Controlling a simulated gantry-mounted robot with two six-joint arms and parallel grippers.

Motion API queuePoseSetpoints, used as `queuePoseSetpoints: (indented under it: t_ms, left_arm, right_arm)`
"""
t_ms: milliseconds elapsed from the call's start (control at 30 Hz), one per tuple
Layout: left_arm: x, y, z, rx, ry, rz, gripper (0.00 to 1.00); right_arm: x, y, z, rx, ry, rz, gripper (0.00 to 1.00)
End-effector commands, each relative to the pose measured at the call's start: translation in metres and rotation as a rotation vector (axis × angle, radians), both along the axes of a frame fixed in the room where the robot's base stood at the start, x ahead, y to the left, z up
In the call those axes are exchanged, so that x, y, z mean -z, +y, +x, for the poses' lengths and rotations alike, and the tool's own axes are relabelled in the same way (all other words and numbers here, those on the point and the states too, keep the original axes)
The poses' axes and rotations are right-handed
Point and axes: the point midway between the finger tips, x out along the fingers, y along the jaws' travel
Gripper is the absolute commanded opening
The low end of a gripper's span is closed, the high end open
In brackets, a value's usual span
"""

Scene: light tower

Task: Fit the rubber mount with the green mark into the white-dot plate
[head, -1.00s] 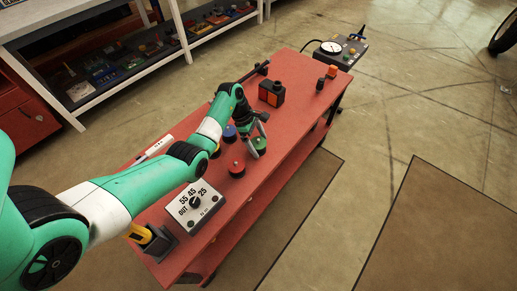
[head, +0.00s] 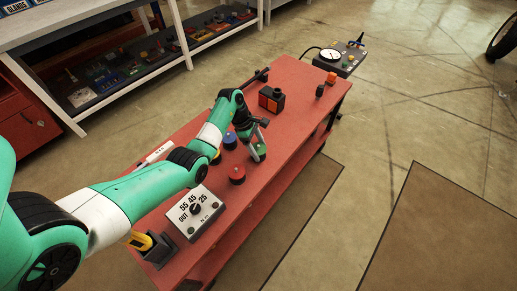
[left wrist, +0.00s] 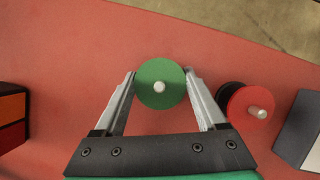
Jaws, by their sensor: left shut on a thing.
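The rubber mount with the green mark (left wrist: 158,83) is a round piece with a green top and a small pale pin. It sits between the fingers of my left gripper (left wrist: 160,86), which is shut on it. In the head view the green mount (head: 262,149) shows near the right edge of the red bench, partly covered by the left gripper (head: 258,147). I cannot tell whether it still touches the bench. I cannot pick out the white-dot plate in either view. My right gripper is not in view.
A red-topped mount (head: 237,174) stands close by; it also shows in the left wrist view (left wrist: 250,106). A blue one (head: 230,140) stands left of the gripper. A white dial box (head: 195,212) and a black-and-orange block (head: 271,99) are on the red bench (head: 290,125).

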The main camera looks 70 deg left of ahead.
Motion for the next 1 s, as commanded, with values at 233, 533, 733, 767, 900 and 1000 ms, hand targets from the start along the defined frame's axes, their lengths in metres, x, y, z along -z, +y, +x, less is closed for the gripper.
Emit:
queuePoseSetpoints:
  t_ms: [233, 533, 733, 767, 900, 1000]
  left_arm:
    - [-0.047, -0.006, -0.007, 0.000, -0.003, 0.002, 0.03]
    - [-0.112, -0.052, -0.066, -0.001, 0.001, -0.003, 0.03]
    - [-0.125, -0.076, -0.097, -0.001, 0.000, -0.002, 0.03]
    - [-0.125, -0.079, -0.101, 0.000, 0.001, -0.002, 0.03]
    - [-0.126, -0.085, -0.109, 0.000, -0.001, 0.000, 0.03]
    - [-0.125, -0.086, -0.110, 0.000, -0.001, 0.000, 0.03]
  right_arm:
    - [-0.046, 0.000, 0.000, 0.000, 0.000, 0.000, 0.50]
    - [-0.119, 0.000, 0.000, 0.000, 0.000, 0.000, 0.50]
    - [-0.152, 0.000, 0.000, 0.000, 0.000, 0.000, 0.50]
    - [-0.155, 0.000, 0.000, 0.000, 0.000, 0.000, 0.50]
    - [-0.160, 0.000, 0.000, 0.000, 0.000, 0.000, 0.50]
    - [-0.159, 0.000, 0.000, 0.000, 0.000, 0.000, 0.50]
